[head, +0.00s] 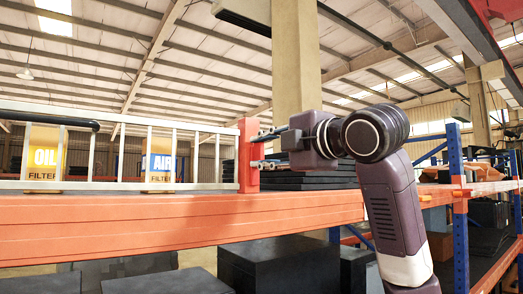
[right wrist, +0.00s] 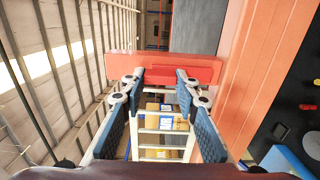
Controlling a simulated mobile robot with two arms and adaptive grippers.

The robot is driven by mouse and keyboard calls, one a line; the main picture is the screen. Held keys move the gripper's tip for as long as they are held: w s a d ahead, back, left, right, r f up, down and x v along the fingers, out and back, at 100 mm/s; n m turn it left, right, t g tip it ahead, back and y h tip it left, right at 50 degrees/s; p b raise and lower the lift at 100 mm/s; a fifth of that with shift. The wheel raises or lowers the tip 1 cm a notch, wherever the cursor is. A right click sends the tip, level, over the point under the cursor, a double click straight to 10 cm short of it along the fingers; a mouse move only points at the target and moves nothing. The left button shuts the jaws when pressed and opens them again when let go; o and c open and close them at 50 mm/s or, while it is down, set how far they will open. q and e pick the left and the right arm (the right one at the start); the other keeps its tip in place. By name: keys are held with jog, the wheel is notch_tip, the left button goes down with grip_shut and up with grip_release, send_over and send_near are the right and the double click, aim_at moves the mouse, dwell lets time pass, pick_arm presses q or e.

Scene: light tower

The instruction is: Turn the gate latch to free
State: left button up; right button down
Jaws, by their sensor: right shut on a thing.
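The gate (head: 105,184) is a row of pale upright bars on the orange shelf in the head view. A red post (head: 248,155) stands at its right end. My right gripper (head: 258,151) reaches in from the right, its fingertips at the post. In the right wrist view the red post (right wrist: 120,62) runs across just beyond the fingertips of my right gripper (right wrist: 160,80). A darker red piece, seemingly the latch (right wrist: 187,77), shows at the fingertips, and the gripper is shut on it. The latch's turn angle is unclear. My left gripper is out of view.
An oil filter box (head: 43,158) and an air filter box (head: 161,163) stand behind the bars. The orange shelf beam (head: 120,226) runs below the gate. Dark flat stacked goods (head: 310,180) lie behind my right wrist. Dark boxes (head: 280,264) fill the level below.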

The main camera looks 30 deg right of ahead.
jog(key=shift+f, duration=0.1)
jog(key=c, duration=1.5)
grip_release()
jog(key=s, duration=1.2)
jog(key=shift+d, duration=0.4)
jog(key=shift+w, duration=0.1)
